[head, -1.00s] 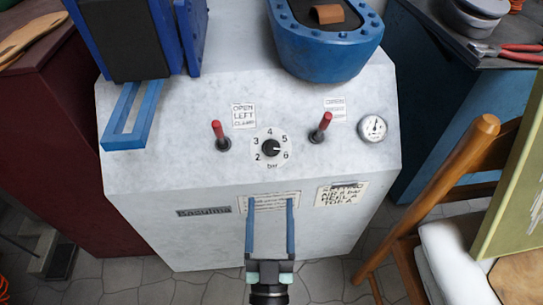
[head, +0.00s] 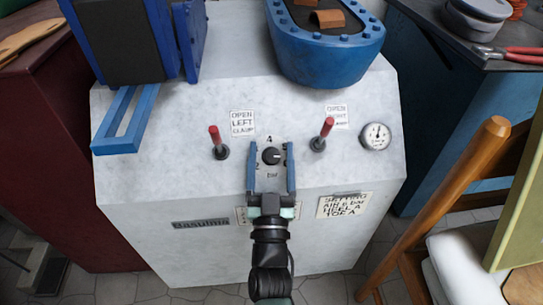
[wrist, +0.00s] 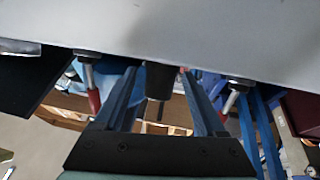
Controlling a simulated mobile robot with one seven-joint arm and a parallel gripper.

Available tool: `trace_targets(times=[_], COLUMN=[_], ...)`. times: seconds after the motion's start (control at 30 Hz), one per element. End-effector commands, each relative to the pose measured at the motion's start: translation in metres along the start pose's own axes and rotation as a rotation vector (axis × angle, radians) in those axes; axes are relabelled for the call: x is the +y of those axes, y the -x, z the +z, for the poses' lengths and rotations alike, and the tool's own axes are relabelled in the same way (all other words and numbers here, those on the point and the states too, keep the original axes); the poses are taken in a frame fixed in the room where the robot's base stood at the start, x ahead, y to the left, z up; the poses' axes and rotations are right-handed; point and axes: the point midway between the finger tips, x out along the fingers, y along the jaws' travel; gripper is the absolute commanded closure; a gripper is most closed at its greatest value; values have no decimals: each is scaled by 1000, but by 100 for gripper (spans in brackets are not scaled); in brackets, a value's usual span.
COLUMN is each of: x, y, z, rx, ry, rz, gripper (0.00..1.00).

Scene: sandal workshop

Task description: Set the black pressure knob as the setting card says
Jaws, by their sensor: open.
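The black pressure knob (head: 271,156) sits on its white numbered dial on the sloping grey panel. Its white mark points right, about between 5 and 6. My gripper (head: 271,148) is open, its two blue fingers reaching over the dial, one on each side of the knob. In the wrist view the dark knob (wrist: 160,80) stands between the spread fingers, with gaps visible on both sides. The fingers cover parts of the dial's numbers. The setting card (head: 345,204) on the front face seems to read air 6 bar, heel A, toe A.
Red-handled levers stand close by on the left (head: 218,142) and right (head: 322,134) of the dial. A round gauge (head: 375,136) is further right. A blue tank-like housing (head: 325,45) rises behind. A wooden chair (head: 440,205) stands at right.

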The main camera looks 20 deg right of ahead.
Motion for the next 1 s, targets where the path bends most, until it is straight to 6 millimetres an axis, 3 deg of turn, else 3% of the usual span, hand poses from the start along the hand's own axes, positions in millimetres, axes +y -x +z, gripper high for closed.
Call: trace_targets(times=[0.17, 0.5, 0.6, 1.0], x=[0, 0, 0, -4], y=[0, 0, 0, -5], z=[0, 0, 0, -9], rx=[0, 0, 0, -1], ry=[0, 1, 1, -35], rz=[0, 0, 1, 57], gripper=[27, 87, 100, 100])
